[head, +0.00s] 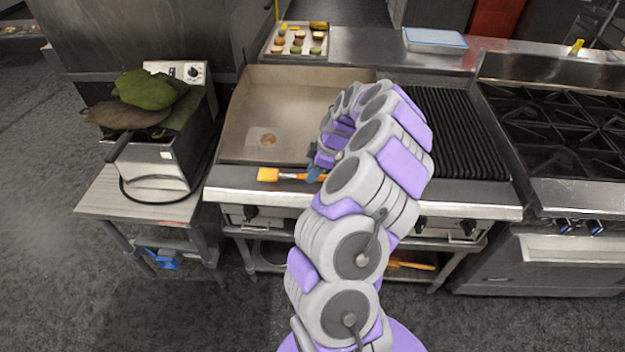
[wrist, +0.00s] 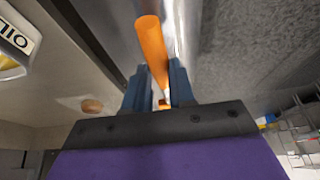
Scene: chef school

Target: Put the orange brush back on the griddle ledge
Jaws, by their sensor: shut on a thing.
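The orange brush shows in the head view with its orange head (head: 268,174) pointing left and a thin metal neck running right to my gripper. It lies along the front ledge (head: 262,193) of the griddle (head: 285,108); whether it touches the ledge or hovers just over it, I cannot tell. My gripper (head: 316,172) is at the ledge, partly hidden by my arm. In the wrist view, the blue fingers of my gripper (wrist: 158,92) are shut on the brush, and its orange handle (wrist: 152,48) sticks out beyond them.
A brown round patty (head: 267,140) lies on the griddle. A fryer with green and brown cloth-like items (head: 145,90) stands left. A ribbed grill (head: 455,130) and a burner range (head: 560,120) are right. In the wrist view, an oil container (wrist: 15,42) shows at left.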

